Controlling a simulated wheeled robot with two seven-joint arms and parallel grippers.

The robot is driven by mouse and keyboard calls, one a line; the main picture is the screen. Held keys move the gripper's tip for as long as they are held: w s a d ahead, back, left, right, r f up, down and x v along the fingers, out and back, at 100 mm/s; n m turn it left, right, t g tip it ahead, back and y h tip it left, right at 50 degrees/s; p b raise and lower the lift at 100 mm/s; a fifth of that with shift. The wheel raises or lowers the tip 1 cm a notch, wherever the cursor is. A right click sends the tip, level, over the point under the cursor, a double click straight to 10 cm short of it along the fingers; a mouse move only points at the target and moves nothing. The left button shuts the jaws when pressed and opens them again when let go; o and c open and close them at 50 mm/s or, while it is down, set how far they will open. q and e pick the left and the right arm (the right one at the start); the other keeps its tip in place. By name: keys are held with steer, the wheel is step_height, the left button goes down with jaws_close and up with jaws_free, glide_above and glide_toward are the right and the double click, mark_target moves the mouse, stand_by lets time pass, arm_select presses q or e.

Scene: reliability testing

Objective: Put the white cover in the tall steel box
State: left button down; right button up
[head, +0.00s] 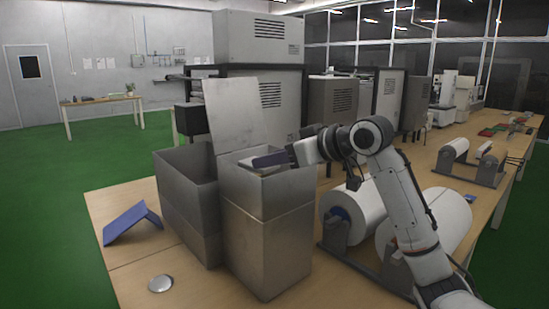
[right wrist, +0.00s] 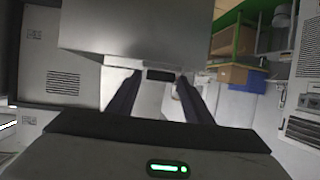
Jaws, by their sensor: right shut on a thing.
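Two open steel boxes stand side by side on the wooden table. The right steel box (head: 268,245) is upright and tall; the left steel box (head: 190,215) touches or nearly touches it. My right gripper (head: 262,160) reaches in from the right at the mouth of the right box. Its dark fingers are shut on a pale piece, seemingly the white cover (right wrist: 150,98), which shows between the fingers in the right wrist view. In the head view the fingers and box rim hide most of it. My left gripper is out of view.
A grey panel (head: 232,112) stands upright behind the box mouths. A blue angled piece (head: 130,222) and a round silver disc (head: 160,284) lie on the table at left. White rolls on stands (head: 358,208) lie right of the boxes, under my arm.

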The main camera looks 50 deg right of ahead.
steer(key=o, duration=1.1)
arm_select(q)
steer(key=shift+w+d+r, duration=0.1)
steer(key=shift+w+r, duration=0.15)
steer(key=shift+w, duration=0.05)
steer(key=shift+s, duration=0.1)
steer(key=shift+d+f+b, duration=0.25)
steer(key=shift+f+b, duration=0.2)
steer(key=shift+b, duration=0.3)
arm_select(e)
steer(key=v, duration=1)
steer(key=shift+s+r, duration=0.1)
steer(key=shift+s, duration=0.05)
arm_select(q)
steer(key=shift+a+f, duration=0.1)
